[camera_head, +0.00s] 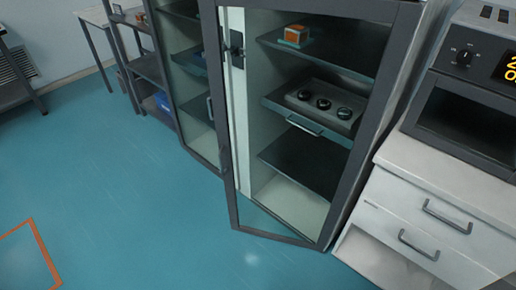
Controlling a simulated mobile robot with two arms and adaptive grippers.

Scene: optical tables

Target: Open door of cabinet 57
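A tall cabinet with a dark grey frame and glass doors stands in the middle of the head view. Its right glass door (279,238) appears ajar: its lower left corner stands out from the cabinet front. The left glass door (190,85) looks shut. No number 57 is readable, so I cannot tell which cabinet bears it. Neither of my grippers is in view.
Inside are dark shelves, an orange box (296,34) and a tray with black round items (323,104). A white drawer unit (425,215) with an oven-like device (470,100) stands at the right. Blue floor (130,210) is clear in front and left.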

